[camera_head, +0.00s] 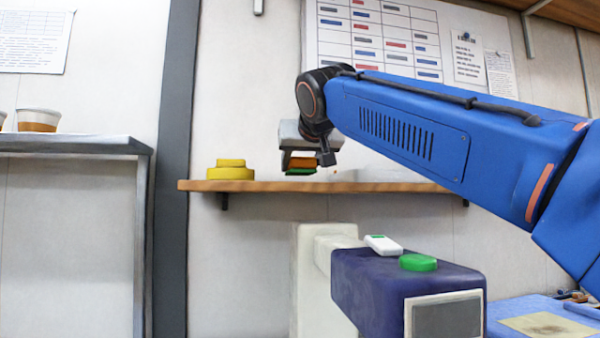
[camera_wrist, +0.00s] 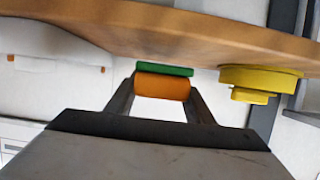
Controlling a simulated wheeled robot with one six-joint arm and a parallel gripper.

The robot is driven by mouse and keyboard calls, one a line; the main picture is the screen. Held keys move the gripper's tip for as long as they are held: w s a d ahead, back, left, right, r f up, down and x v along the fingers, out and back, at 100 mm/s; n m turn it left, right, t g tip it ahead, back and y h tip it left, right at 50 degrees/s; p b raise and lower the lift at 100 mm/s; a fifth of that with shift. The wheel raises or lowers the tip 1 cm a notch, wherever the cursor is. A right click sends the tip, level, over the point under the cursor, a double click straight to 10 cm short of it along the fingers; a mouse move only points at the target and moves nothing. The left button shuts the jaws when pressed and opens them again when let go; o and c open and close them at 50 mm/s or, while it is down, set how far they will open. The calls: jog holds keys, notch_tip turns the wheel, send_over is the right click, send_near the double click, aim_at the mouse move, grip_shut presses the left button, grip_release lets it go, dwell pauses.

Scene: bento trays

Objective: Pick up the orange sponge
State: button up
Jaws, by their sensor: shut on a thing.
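The orange sponge (camera_head: 303,162) has a green layer along its underside. In the head view it is between the fingers of my gripper (camera_head: 305,157), by the wooden shelf (camera_head: 400,187). In the wrist view the sponge (camera_wrist: 162,87) sits between the two dark fingers of my gripper (camera_wrist: 163,96), which is shut on it. The green layer faces the shelf (camera_wrist: 160,38) there. The green underside looks close to the shelf top; I cannot tell whether they touch.
A yellow stepped object (camera_head: 230,172) stands on the shelf, left of the sponge. A dark blue box (camera_head: 400,277) below carries a white item (camera_head: 383,245) and a green piece (camera_head: 418,262). Cups (camera_head: 38,120) stand on a grey table (camera_head: 75,145) at the left.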

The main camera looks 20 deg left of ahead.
jog(key=shift+r, duration=2.4)
jog(key=shift+s+d+r, duration=0.1)
jog(key=s+d, duration=0.5)
jog(key=s, duration=0.3)
jog(key=s+d, duration=0.5)
jog(key=s, duration=0.3)
jog(key=shift+s, duration=0.25)
jog(key=shift+d, duration=0.1)
